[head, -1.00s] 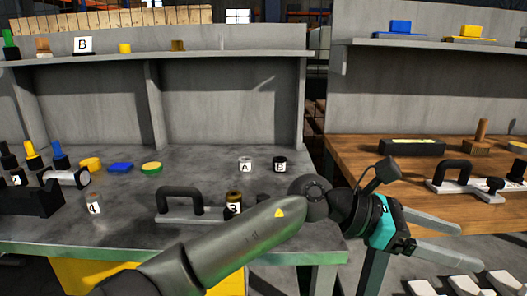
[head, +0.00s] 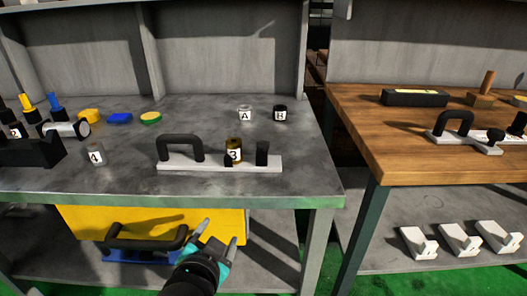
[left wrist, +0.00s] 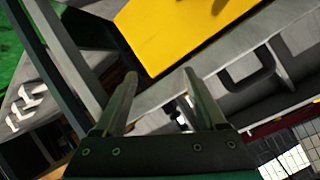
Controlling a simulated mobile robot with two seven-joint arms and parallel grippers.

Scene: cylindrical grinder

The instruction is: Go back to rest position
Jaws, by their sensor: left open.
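My left gripper (head: 218,232) is low in the head view, in front of the grey workbench's front edge and the yellow panel under it. Its two fingers are spread and nothing is between them. In the left wrist view the fingers (left wrist: 160,100) point away, apart and empty, with the yellow panel (left wrist: 170,35) beyond them. My right gripper shows in neither view.
On the grey workbench (head: 300,158) stand a black-handled fixture (head: 180,148) with cylinder 3 (head: 234,150), cylinder 4 (head: 95,154), and jars A (head: 245,114) and B (head: 280,113). A wooden table (head: 400,150) is right, white blocks (head: 460,240) below it.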

